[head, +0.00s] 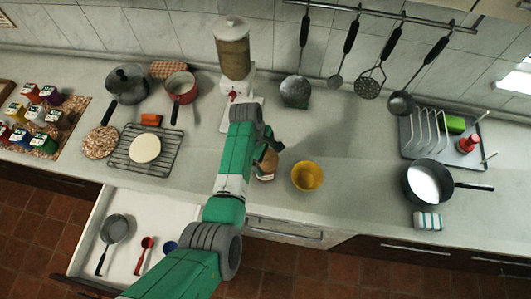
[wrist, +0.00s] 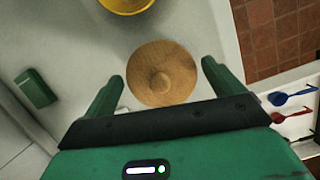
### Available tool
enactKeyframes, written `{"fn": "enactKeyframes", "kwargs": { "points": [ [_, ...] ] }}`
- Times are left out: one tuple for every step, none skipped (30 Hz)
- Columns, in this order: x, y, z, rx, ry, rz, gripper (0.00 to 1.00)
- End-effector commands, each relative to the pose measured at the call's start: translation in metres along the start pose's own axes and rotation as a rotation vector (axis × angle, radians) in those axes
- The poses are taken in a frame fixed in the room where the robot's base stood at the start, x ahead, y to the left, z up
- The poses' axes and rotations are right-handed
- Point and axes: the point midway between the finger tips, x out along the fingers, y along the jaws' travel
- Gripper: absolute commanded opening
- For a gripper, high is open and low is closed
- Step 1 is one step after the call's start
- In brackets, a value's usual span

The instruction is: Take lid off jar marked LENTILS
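A jar (head: 266,168) stands on the counter, partly hidden behind my arm in the head view. Its label cannot be read. In the wrist view its round wooden lid (wrist: 162,73) with a small central knob is seen from above, and the jar body is hidden under it. My gripper (wrist: 163,70) is open, with one green finger to each side of the lid. The fingers appear apart from the lid, and their height over it is hard to tell. Nothing is held.
A yellow bowl (head: 307,176) stands just right of the jar. A grain dispenser (head: 233,50) is behind. A small green block (wrist: 37,88) lies left in the wrist view. An open drawer (head: 180,215) holds utensils. The counter between bowl and black pan (head: 430,182) is clear.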

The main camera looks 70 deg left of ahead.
Motion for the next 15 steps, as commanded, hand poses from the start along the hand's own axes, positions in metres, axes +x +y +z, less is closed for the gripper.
{"fn": "enactKeyframes", "kwargs": {
  "points": [
    [-0.0001, 0.0000, 0.0000, 0.000, 0.000, 0.000, 0.82],
    [-0.0001, 0.0000, 0.0000, 0.000, 0.000, 0.000, 0.76],
    [-0.0002, 0.0001, 0.0000, 0.000, 0.000, 0.000, 0.69],
    [-0.0002, 0.0001, 0.0000, 0.000, 0.000, 0.000, 0.63],
    [-0.0002, 0.0001, 0.0000, 0.000, 0.000, 0.000, 0.58],
    [-0.0004, 0.0001, 0.0000, 0.000, 0.000, 0.000, 0.58],
    [-0.0004, 0.0001, 0.0001, 0.000, 0.000, 0.000, 0.58],
    [-0.0004, 0.0002, 0.0000, 0.000, 0.000, 0.000, 0.58],
    [-0.0004, 0.0002, 0.0001, 0.000, 0.000, 0.000, 0.58],
    [-0.0005, 0.0002, 0.0000, 0.000, 0.000, 0.000, 0.58],
    [-0.0005, 0.0002, 0.0000, 0.000, 0.000, 0.000, 0.58],
    [-0.0008, 0.0002, 0.0002, 0.000, 0.000, 0.001, 0.58],
    [-0.0014, 0.0003, 0.0003, 0.000, 0.000, 0.001, 0.58],
    [-0.0024, 0.0004, 0.0006, 0.000, 0.000, 0.001, 0.58],
    [-0.0045, 0.0007, 0.0011, 0.001, 0.000, 0.002, 0.58]
  ]
}}
